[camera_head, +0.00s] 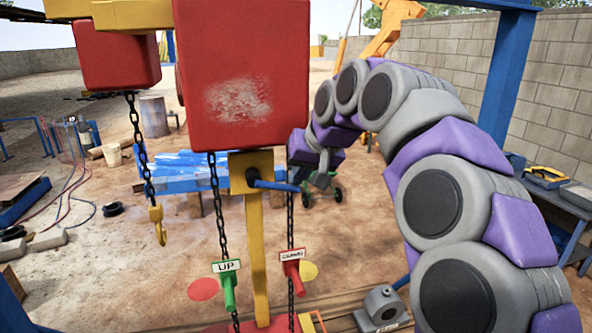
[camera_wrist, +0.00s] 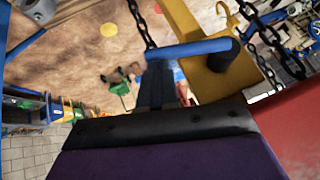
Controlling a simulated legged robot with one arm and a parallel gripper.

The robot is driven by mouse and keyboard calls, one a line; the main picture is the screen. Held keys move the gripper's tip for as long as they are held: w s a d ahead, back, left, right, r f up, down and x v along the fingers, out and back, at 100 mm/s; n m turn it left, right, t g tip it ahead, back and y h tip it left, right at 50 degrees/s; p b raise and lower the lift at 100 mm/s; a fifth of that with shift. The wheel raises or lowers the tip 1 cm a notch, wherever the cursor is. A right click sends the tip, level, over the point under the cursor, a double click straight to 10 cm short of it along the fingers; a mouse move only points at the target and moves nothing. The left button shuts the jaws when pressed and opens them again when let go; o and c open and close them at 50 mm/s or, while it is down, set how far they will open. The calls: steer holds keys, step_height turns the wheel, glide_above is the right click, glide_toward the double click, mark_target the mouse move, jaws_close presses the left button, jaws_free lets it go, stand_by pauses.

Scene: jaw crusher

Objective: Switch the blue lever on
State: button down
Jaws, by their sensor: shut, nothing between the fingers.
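The blue lever (camera_head: 273,185) sticks out sideways to the right from a yellow post (camera_head: 257,240) below the big red block. It lies close to level, with its free end dipping slightly. In the wrist view the blue lever (camera_wrist: 190,49) runs from a dark pivot on the yellow post (camera_wrist: 200,75) to the left. My gripper (camera_head: 322,172) is just right of the lever's free end. In the wrist view my gripper's dark fingers (camera_wrist: 158,80) are shut and empty, with their tips close beside the lever's free end. I cannot tell whether they touch it.
The big red block (camera_head: 243,75) hangs just above the lever. Chains hang on both sides of the post, with a green UP handle (camera_head: 228,287) and a red handle (camera_head: 292,270) below. A yellow hook (camera_head: 157,225) hangs at left. A blue table (camera_head: 175,172) stands behind.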

steer(key=shift+s+a+f+m+g+y+b, duration=0.15)
steer(key=shift+a+f+m+y+b, duration=0.45)
steer(key=shift+f+y, duration=0.95)
steer(key=shift+s+a+f+m+g+y+b, duration=0.15)
steer(key=shift+f+m+y+b, duration=0.6)
steer(key=shift+f+y+b, duration=0.7)
steer(key=shift+s+a+f+m+g+y+b, duration=0.1)
steer(key=shift+a+f+m+y+b, duration=0.45)
steer(key=shift+f+y, duration=1)
steer(key=shift+d+r+y, duration=0.2)
steer(key=shift+r+y, duration=0.15)
